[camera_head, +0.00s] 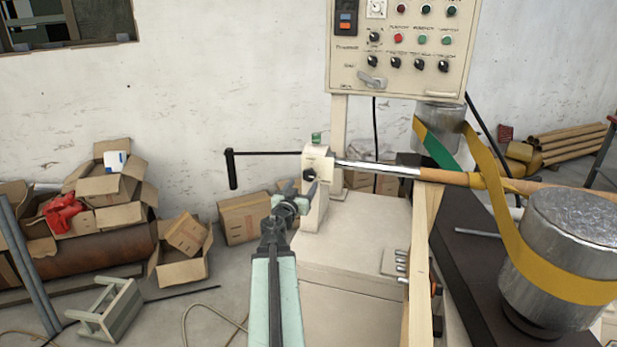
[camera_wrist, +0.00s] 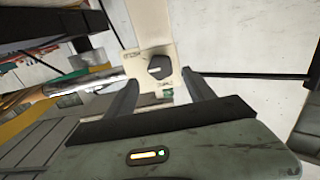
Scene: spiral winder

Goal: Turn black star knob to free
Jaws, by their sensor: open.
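The black knob (camera_head: 310,175) sits on the face of a cream housing (camera_head: 318,215) at the end of the shiny shaft. In the wrist view the knob (camera_wrist: 159,67) shows as a dark round shape between and beyond my fingertips. Small dark lettering lies beside it, too small to read. My gripper (camera_head: 306,190) is in front of the housing, close to the knob. In the wrist view my gripper (camera_wrist: 160,82) is open, one dark finger on each side, with nothing held. I cannot tell whether a finger touches the knob.
A crank handle (camera_head: 232,168) sticks out left of the housing on a thin dark rod. A control panel (camera_head: 400,50) stands above. A shaft (camera_head: 380,168) runs right towards metal drums (camera_head: 575,235) with a yellow belt. Cardboard boxes (camera_head: 245,218) lie on the floor at left.

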